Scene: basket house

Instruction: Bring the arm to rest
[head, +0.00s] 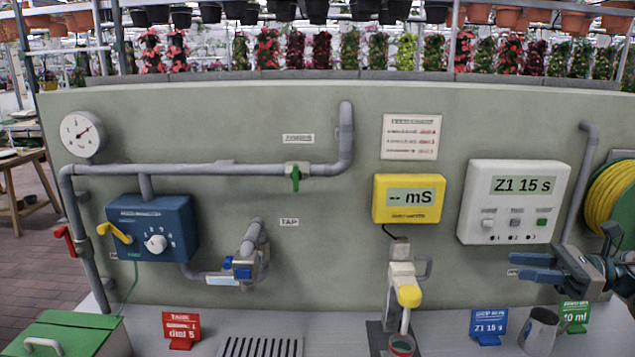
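My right gripper (514,267) comes in from the right edge with its two blue fingers pointing left. The fingers are apart with a gap between them, and nothing shows in the gap. It hangs in front of the grey wall panel (340,250), below the white box reading "Z1 15 s" (515,202) and above a grey metal cup (541,332) on the counter. It appears apart from both. My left gripper is not in this view.
A yellow-tipped probe (409,296) stands left of the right gripper, over a small pot (401,345). Blue (489,324) and green (575,316) sign cards stand near the cup. A yellow hose reel (610,200) is behind my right arm. The counter's middle left has a drain grate (262,347).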

